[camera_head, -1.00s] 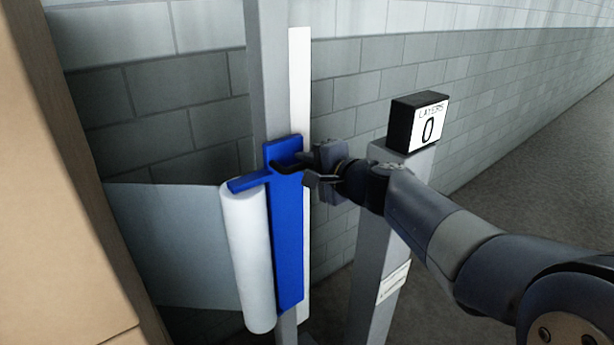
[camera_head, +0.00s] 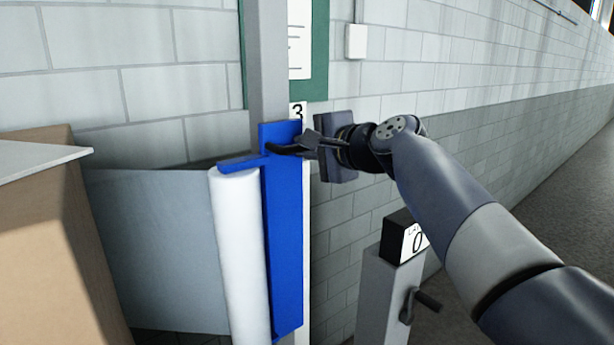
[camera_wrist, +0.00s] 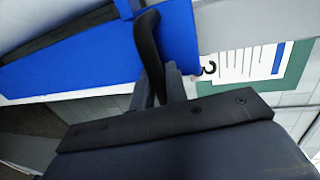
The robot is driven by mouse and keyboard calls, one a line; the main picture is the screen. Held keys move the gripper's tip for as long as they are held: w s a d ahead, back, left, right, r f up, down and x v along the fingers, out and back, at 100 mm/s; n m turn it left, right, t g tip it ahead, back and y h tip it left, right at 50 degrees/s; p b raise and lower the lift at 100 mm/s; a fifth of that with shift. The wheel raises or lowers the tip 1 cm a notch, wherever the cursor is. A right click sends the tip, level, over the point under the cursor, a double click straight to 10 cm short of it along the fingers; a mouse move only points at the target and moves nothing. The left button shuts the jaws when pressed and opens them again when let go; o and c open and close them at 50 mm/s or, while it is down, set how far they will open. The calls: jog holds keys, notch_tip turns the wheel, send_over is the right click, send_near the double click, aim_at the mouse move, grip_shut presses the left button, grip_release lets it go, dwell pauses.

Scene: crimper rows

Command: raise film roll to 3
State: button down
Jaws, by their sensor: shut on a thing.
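The white film roll (camera_head: 240,255) hangs upright from the arm of a blue carriage (camera_head: 283,235) on a grey mast (camera_head: 268,60). A sheet of film (camera_head: 155,250) runs left from the roll. A white scale strip behind the mast shows a number 3 (camera_head: 297,110), just above the carriage's top edge. My gripper (camera_head: 302,147) is shut on the black handle (camera_head: 282,149) near the top of the carriage. The wrist view also shows the black handle (camera_wrist: 148,45) between the fingers, with the number 3 (camera_wrist: 208,69) close by.
A grey post (camera_head: 385,295) with a black counter box (camera_head: 405,238) reading 0 and a crank stands right of the mast. A cardboard box (camera_head: 60,240) stands at the left. A green-framed notice (camera_head: 319,50) is on the block wall behind.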

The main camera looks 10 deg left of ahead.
aim_at(292, 121)
jog(key=shift+r, duration=2.45)
jog(key=shift+r, duration=0.1)
jog(key=c, duration=1.5)
grip_release()
jog(key=shift+s+d, duration=0.15)
jog(key=shift+d, duration=0.05)
jog(key=b+v, duration=0.3)
jog(key=v, duration=0.7)
jog(key=shift+s, duration=0.2)
jog(key=shift+w, duration=0.1)
